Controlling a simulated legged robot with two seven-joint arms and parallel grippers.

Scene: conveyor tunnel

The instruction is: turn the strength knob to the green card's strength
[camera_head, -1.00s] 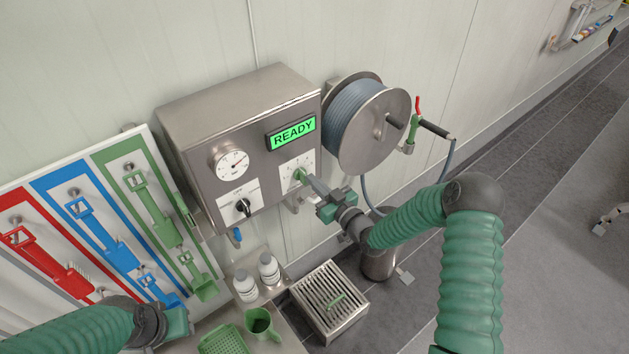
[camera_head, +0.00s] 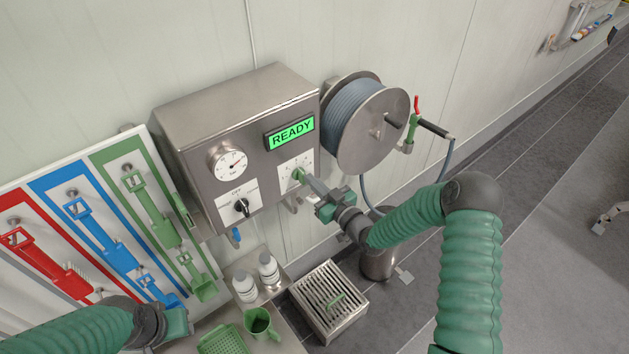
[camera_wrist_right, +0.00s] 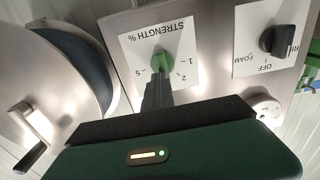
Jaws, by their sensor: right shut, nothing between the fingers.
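The strength knob is a small green knob (camera_head: 298,175) on a white scale plate on the front of the steel control box (camera_head: 230,140). In the right wrist view the knob (camera_wrist_right: 162,62) shows below the upside-down word STRENGTH %, with marks 1, 2 and 5 readable. Its exact setting cannot be read. My right gripper (camera_head: 311,184) is shut, its fingertips at the knob; the fingers (camera_wrist_right: 157,92) hide part of it, and contact is unclear. My left gripper (camera_head: 180,322) is low at the left; its fingers do not show clearly. I cannot make out a green card.
The box also has a READY display (camera_head: 291,133), a gauge (camera_head: 229,163) and a black FOAM/OFF knob (camera_head: 242,207). A hose reel (camera_head: 375,130) stands close on the right. White bottles (camera_head: 245,287), a green jug (camera_head: 260,325) and a slatted steel box (camera_head: 330,300) are below.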

